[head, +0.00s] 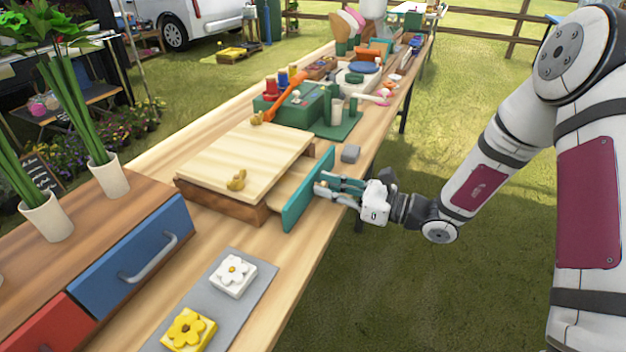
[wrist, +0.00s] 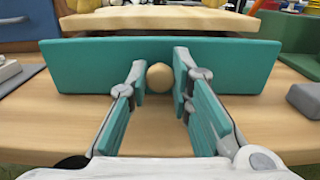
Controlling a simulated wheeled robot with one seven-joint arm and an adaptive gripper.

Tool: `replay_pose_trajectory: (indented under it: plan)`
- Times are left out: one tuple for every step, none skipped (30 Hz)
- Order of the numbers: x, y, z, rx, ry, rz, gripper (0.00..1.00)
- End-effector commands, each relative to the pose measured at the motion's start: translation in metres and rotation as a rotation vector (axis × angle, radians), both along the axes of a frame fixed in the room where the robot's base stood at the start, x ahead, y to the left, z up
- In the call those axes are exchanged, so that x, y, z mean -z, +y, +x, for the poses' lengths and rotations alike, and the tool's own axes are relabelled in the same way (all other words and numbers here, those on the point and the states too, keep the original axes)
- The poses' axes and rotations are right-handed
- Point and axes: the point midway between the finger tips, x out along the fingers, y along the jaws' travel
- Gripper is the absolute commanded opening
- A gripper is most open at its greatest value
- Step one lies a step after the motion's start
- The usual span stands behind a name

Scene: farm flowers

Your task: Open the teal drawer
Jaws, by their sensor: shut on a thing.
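The teal drawer (head: 296,206) is part of a low wooden box with a pale top (head: 245,152). Its teal front stands out from the box, with a strip of pale drawer side (head: 289,190) showing between them, so it is partly open. In the wrist view the teal front (wrist: 85,66) spans the picture, with a round wooden knob (wrist: 159,77) at its middle. My gripper (head: 322,186) is at the front from the right. Its two fingers (wrist: 160,82) are shut on the knob, one on each side.
A grey block (head: 350,153) lies on the table just beyond the drawer front. A blue drawer (head: 135,258) with a metal handle and a grey mat (head: 250,289) with flower tiles are nearer. A green toolbox (head: 296,108) stands behind. Open grass lies right of the table edge.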

Motion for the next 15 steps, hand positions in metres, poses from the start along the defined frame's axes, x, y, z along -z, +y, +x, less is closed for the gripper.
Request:
replay_pose_trajectory:
  plan:
    - [-0.001, -0.015, -0.004, 0.008, 0.004, -0.001, 0.0]
    - [-0.001, -0.022, -0.006, 0.009, 0.004, -0.001, 0.0]
    - [-0.002, -0.031, -0.01, 0.008, 0.004, -0.001, 0.0]
    - [-0.002, -0.038, -0.012, 0.008, 0.004, -0.001, 0.0]
    - [-0.002, -0.044, -0.014, 0.008, 0.003, 0.0, 0.0]
    - [-0.002, -0.052, -0.018, 0.007, 0.002, 0.0, 0.0]
    - [-0.002, -0.058, -0.02, 0.008, 0.002, 0.0, 0.0]
    - [-0.001, -0.064, -0.022, 0.007, 0.003, -0.001, 0.0]
    - [-0.001, -0.071, -0.024, 0.007, 0.003, -0.001, 0.0]
    - [-0.001, -0.075, -0.026, 0.006, 0.002, -0.002, 0.0]
    - [-0.001, -0.08, -0.028, 0.006, 0.001, -0.001, 0.0]
    - [-0.001, -0.085, -0.03, 0.005, 0.001, -0.001, 0.0]
    - [-0.001, -0.087, -0.031, 0.004, 0.0, -0.001, 0.0]
    - [-0.001, -0.09, -0.032, 0.004, 0.0, 0.0, 0.0]
    - [-0.001, -0.093, -0.033, 0.004, 0.0, 0.0, 0.0]
